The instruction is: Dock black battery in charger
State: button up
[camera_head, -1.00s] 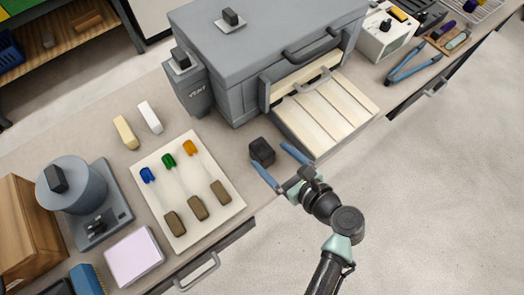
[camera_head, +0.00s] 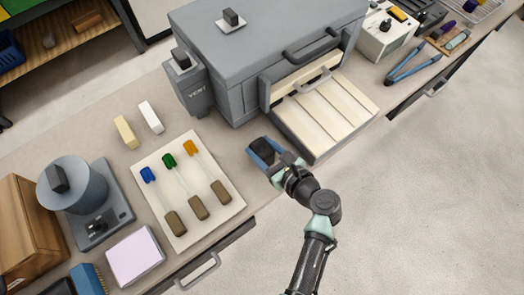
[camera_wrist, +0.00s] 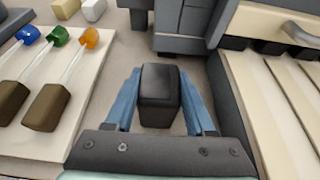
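The black battery (camera_head: 262,147) is a dark block on the bench, between the cream board and the pale slatted tray. My gripper (camera_head: 264,150) has its blue fingers down on either side of it. In the wrist view the battery (camera_wrist: 159,92) sits between the two fingers (camera_wrist: 160,100), with both appearing to press against its sides. It looks upright and still at bench level; its underside is hidden. I cannot tell for sure which thing is the charger; a white box with a dark dial (camera_head: 377,43) stands at the back right.
The pale slatted tray (camera_head: 326,112) of the large grey box (camera_head: 262,55) is close on the right. Blue tongs (camera_head: 416,68) lie farther right. A grey round device (camera_head: 78,187) stands left.

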aim_at(265, 153)
grip_shut()
jog(key=shift+r, duration=0.1)
notch_tip(265, 153, up, 10)
jog(key=shift+f+p, duration=0.1)
jog(key=shift+p, duration=0.65)
jog(key=s+f+m+h, duration=0.1)
jog(key=s+f+m+t, duration=0.1)
jog(key=f, duration=0.1)
jog(key=s+f+h, duration=0.1)
jog(key=shift+s+d+f+m+h, duration=0.25)
jog(key=shift+d+f+m+h, duration=0.05)
jog(key=shift+d+m, duration=0.1)
jog(key=s+m+h, duration=0.1)
jog(key=s+f+m+t+h, duration=0.1)
jog(key=s, duration=0.1)
jog(key=s+a+f+m+h, duration=0.1)
jog(key=h, duration=0.1)
jog(key=shift+s+m+t, duration=0.3)
jog(key=shift+s, duration=0.05)
jog(key=shift+s+m+h, duration=0.4)
jog(key=shift+s+h, duration=0.1)
jog(key=shift+h, duration=0.1)
